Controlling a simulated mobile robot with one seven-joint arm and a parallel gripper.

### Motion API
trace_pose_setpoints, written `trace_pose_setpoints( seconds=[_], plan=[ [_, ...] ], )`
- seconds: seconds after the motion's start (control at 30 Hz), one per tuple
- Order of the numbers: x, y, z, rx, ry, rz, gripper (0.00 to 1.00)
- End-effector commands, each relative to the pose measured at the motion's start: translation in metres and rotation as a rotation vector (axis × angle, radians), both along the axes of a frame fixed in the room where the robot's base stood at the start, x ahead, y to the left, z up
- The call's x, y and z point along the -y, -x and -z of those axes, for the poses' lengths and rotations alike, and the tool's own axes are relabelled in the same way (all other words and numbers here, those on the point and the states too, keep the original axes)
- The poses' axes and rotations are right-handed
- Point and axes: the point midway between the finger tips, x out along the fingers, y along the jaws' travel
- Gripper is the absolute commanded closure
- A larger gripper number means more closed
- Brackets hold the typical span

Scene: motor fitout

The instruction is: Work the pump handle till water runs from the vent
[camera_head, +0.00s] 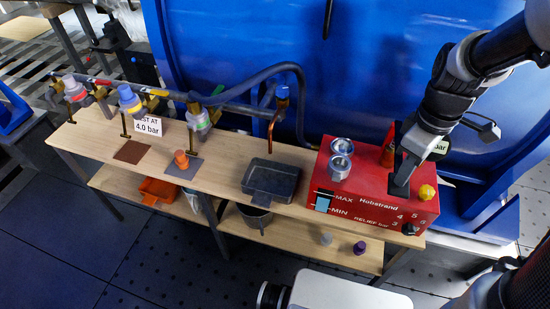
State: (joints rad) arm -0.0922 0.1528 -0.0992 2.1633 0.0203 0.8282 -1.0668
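The red pump box (340,205) stands at the right end of the bench, marked Hobstrand, with MAX and MIN beside a pale blue level window (322,203). My gripper (403,178) points down over the box's right part. A red upright piece (388,150), perhaps the pump handle, shows just left of my gripper; the gripper partly hides it. I cannot tell whether the fingers are open or hold anything. A bent copper pipe (271,128), perhaps the vent, hangs below a blue cap (282,91) above a dark tray (270,180). No water shows at its mouth.
A yellow knob (427,192) and black dial (409,229) sit close to my gripper. A 4.0 bar sign (148,126) and several valves are at left. The blue tank (230,40) rises behind.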

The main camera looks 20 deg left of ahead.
Motion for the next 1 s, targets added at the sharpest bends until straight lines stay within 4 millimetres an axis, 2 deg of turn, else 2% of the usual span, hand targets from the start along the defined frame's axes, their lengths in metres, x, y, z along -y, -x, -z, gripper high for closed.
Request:
trace_pose_setpoints(
  seconds=[0.03,0.3,0.47,0.9,1.0],
  plan=[
    [0.0,-0.001,0.01,0.001,0.0,0.0,1.0],
    [0.0,-0.005,0.04,0.002,0.0,0.0,1.0],
    [0.0,-0.005,0.027,0.004,0.0,0.0,1.0],
    [0.0,0.002,-0.034,0.003,-0.001,0.0,1.0],
    [0.0,0.003,-0.042,0.002,0.0,0.0,1.0]
  ],
)
